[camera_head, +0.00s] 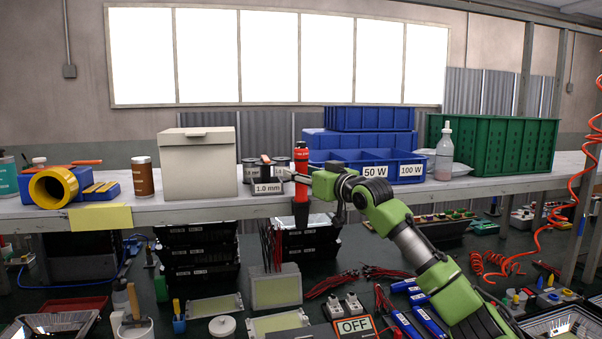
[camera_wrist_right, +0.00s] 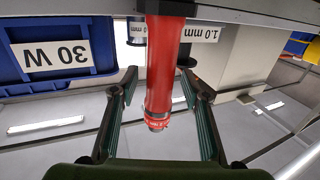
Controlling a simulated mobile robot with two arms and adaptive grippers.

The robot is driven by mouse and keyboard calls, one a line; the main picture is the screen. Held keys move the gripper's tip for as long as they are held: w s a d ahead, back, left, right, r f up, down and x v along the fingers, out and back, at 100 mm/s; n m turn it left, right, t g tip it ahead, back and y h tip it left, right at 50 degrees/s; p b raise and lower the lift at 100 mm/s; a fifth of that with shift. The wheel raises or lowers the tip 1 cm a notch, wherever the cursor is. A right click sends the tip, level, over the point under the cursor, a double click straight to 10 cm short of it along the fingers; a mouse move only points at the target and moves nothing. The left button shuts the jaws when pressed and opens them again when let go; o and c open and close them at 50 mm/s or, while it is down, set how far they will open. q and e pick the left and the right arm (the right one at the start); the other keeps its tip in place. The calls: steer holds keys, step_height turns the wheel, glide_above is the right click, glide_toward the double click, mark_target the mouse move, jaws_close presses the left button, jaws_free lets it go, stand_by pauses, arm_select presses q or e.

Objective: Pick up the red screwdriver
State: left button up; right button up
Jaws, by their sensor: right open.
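The red screwdriver (camera_head: 301,161) stands upright, handle up, at the shelf's front edge, in a dark holder (camera_head: 300,214). Its lower end is hidden. My right gripper (camera_head: 299,177) reaches it from the right in the head view. In the right wrist view, which looks upside down, the red handle (camera_wrist_right: 162,65) lies between the two open fingers of the right gripper (camera_wrist_right: 160,78). A gap shows on both sides of the handle, so the fingers are around it but not closed on it. My left gripper is not in view.
Spools with a 1.0 mm label (camera_head: 267,188) stand just left of the screwdriver, near a grey box (camera_head: 197,160). Blue bins (camera_head: 345,158) stand close on the right, with a bottle (camera_head: 444,152) beyond. The bench below is crowded with trays, cables and tools.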

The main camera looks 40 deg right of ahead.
steer(key=shift+w, duration=0.15)
jaws_close()
steer(key=shift+r, duration=0.1)
